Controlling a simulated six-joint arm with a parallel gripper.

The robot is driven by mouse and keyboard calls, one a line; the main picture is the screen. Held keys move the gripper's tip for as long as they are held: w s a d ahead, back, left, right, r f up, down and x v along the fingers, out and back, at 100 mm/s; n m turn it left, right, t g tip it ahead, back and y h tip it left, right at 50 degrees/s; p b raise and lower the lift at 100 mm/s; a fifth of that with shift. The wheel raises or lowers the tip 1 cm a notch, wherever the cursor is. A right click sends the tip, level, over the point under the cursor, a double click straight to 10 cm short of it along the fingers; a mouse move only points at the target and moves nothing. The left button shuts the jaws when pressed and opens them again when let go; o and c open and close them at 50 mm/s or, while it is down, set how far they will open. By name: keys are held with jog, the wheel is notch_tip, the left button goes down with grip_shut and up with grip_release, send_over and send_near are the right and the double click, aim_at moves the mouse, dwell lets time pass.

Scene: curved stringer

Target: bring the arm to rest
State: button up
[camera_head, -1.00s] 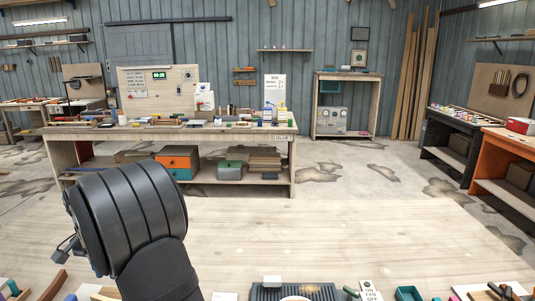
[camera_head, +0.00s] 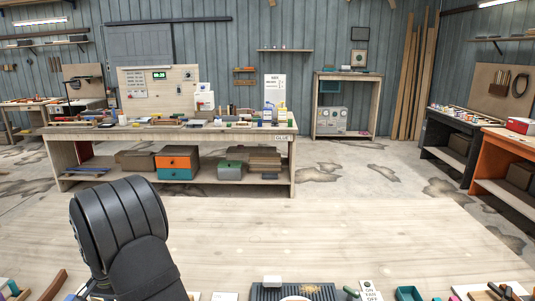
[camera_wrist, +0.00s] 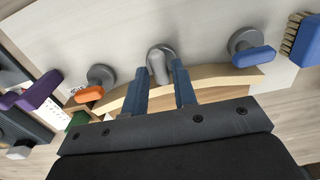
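In the wrist view, my gripper (camera_wrist: 160,72) shows two blue fingers standing apart. A grey-handled clamp (camera_wrist: 158,64) appears between the fingertips, with visible gaps beside it; I cannot tell how far it is from them. A curved pale wooden strip (camera_wrist: 215,78) runs behind the fingers. An orange-handled clamp (camera_wrist: 90,94) is to the left of the fingers and a blue-handled clamp (camera_wrist: 254,56) to the right. In the head view, my dark arm fills the lower left; the gripper is out of sight there.
A purple-handled tool (camera_wrist: 40,92) and a blue brush (camera_wrist: 305,40) lie at the sides in the wrist view. In the head view, the near table (camera_head: 330,235) is bare in the middle, with a dark ribbed tray (camera_head: 320,291) and a teal box (camera_head: 408,293) along its front edge.

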jog(key=n, duration=0.6)
jog(key=shift+f+n, duration=0.2)
jog(key=shift+n, duration=0.1)
jog(key=shift+o, duration=1.4)
notch_tip(320, 180, up, 17)
jog(key=m, duration=0.5)
notch_tip(320, 180, down, 17)
jog(key=shift+f, duration=0.1)
jog(key=shift+c, duration=0.2)
grip_shut()
